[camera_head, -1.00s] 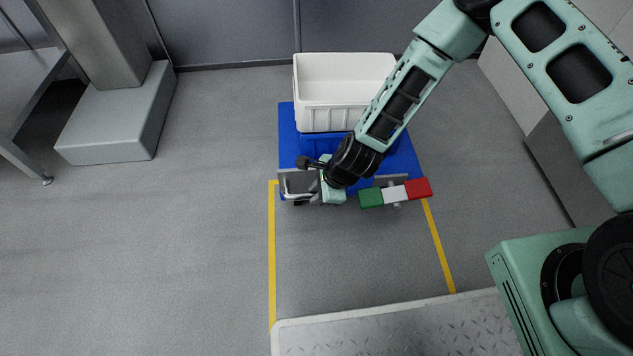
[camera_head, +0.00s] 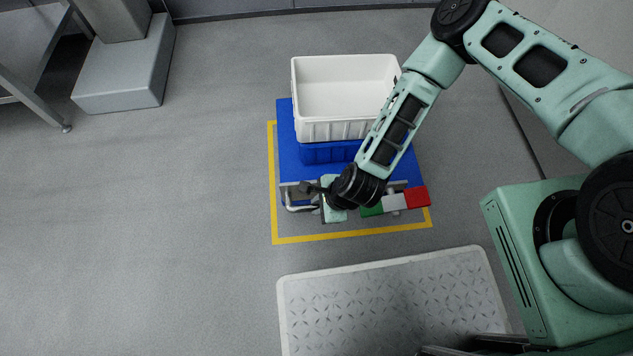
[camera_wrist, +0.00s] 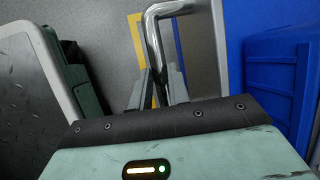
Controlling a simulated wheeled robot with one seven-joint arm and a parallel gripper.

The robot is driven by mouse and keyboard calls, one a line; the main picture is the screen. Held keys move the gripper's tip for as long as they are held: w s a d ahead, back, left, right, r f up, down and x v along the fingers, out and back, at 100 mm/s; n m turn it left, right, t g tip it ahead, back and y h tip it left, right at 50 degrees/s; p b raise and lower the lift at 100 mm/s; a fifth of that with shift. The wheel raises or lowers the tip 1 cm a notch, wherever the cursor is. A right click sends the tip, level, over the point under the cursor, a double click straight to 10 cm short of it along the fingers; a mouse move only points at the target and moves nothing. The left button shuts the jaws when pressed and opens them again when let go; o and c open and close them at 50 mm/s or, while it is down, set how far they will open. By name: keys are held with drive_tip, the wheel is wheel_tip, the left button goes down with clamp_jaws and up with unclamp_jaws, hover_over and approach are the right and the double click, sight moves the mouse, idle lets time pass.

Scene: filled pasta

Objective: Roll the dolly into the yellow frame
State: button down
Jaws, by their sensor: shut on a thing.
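The dolly has a blue deck (camera_head: 287,150) and carries a white crate (camera_head: 346,128) on a blue one (camera_head: 318,153). Its front has a bent metal handle (camera_head: 290,206) and a green, white and red bar (camera_head: 417,197). My gripper (camera_head: 316,190) is shut on the handle, which also shows between the fingers in the wrist view (camera_wrist: 150,30). The yellow frame (camera_head: 273,200) lies on the floor around the dolly's left and front. A floor strip separates the dolly from the front line. In the picture the deck's back reaches past the frame's back-left corner. The right line is mostly hidden.
A grey tread plate (camera_head: 390,305) lies just in front of the frame. A grey column base (camera_head: 125,75) and a metal table (camera_head: 30,60) stand at the back left. Floor at the left is clear.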

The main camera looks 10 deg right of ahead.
drive_tip(key=shift+s+p, duration=0.5)
drive_tip(key=shift+s, duration=1.45)
drive_tip(key=c, duration=1.3)
unclamp_jaws()
drive_tip(key=p+v, duration=0.6)
drive_tip(key=v, duration=1.1)
drive_tip(key=shift+s+r, duration=0.1)
drive_tip(key=shift+r, duration=0.05)
